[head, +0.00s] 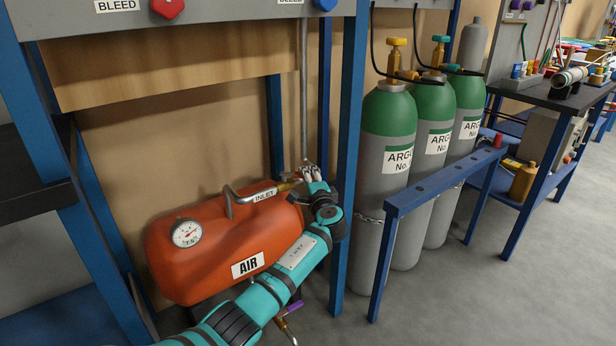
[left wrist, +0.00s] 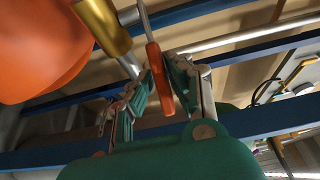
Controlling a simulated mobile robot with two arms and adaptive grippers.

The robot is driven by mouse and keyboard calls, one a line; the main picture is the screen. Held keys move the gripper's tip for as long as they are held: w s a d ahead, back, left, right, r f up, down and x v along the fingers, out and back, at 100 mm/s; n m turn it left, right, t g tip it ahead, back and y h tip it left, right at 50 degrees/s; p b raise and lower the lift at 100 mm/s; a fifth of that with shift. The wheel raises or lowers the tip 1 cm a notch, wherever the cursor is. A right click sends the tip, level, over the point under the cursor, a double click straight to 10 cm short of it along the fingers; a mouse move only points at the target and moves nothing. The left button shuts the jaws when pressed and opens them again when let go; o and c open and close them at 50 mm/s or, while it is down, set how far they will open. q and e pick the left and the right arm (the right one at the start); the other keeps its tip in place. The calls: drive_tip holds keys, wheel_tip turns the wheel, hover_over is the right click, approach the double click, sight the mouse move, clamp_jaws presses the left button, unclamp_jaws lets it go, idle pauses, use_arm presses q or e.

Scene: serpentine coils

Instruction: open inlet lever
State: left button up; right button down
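The orange AIR tank (head: 225,245) lies on its side at the left, with a bent metal pipe and an INLET label (head: 264,195) on top. My left gripper (head: 308,174) is at the end of this inlet line, beside the vertical pipe. In the left wrist view, the brass valve body (left wrist: 103,28) is at the upper left. The orange-red inlet lever (left wrist: 159,78) lies between the fingers of my left gripper (left wrist: 160,70), which are drawn in close on both sides of it. In the head view the gripper hides the lever. My right gripper is not in view.
A blue frame post (head: 348,150) stands just right of my left gripper. Several green-topped argon cylinders (head: 387,155) stand behind a blue rail (head: 445,178). A purple-handled valve (head: 293,308) is low under my left arm.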

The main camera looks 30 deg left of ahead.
use_arm(q)
drive_tip(key=o, duration=0.3)
drive_tip(key=shift+r, duration=0.1)
drive_tip(key=v, duration=1.2)
drive_tip(key=shift+c, duration=0.3)
